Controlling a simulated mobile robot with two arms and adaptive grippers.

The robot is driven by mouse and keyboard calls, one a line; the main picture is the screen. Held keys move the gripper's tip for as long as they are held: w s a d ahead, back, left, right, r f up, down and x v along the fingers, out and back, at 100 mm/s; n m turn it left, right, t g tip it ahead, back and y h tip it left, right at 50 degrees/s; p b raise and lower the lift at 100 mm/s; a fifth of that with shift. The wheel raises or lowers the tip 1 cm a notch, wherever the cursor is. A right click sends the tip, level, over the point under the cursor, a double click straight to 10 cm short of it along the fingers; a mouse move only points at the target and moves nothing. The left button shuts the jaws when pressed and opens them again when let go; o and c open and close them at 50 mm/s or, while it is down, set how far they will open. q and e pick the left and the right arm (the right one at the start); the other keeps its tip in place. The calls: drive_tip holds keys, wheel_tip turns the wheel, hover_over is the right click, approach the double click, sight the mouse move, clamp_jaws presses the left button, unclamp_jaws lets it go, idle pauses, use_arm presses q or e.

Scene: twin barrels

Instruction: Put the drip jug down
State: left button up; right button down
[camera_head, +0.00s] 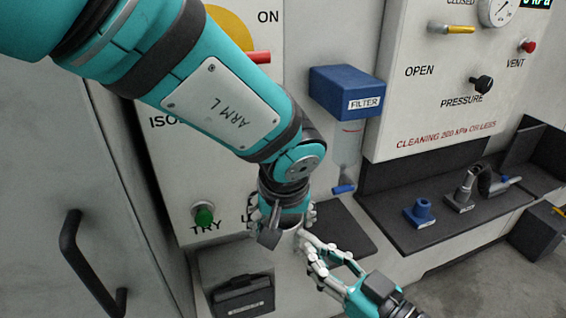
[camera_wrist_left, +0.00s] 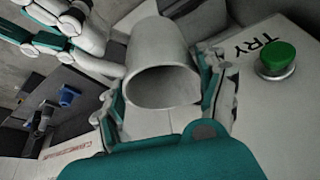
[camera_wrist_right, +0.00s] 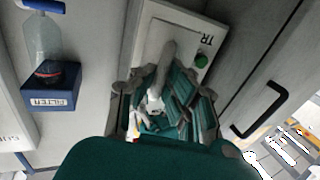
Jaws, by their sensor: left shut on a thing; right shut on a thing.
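The drip jug (camera_wrist_left: 158,48) is a pale grey cup-like vessel, its open mouth facing the camera in the left wrist view. It sits between the fingers of my left gripper (camera_head: 284,222), which is shut on it. The fingers of my right gripper (camera_head: 318,256) come in from the lower right and are shut on it too, touching its side in the left wrist view. In the head view the jug is almost wholly hidden by the fingers. In the right wrist view a grey part of it (camera_wrist_right: 167,58) shows between the right fingers.
A green TRY button (camera_head: 204,215) is on the panel left of the grippers. A blue FILTER box (camera_head: 346,92) juts out above right. A dark mat (camera_head: 348,236) lies behind the grippers. A blue fitting (camera_head: 421,211) and grey nozzles (camera_head: 463,189) stand on the right shelf.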

use_arm(q)
drive_tip(key=shift+d, duration=0.25)
drive_tip(key=shift+c, duration=1.1)
use_arm(e)
drive_tip(key=shift+a, duration=0.1)
use_arm(q)
drive_tip(key=c, duration=0.4)
use_arm(e)
drive_tip(key=c, duration=1.6)
unclamp_jaws()
use_arm(q)
drive_tip(key=shift+o, duration=0.2)
drive_tip(key=shift+s+d, duration=0.1)
use_arm(e)
drive_tip(key=shift+o, duration=1.2)
use_arm(q)
drive_tip(key=shift+c, duration=0.8)
use_arm(e)
drive_tip(key=shift+s, duration=0.1)
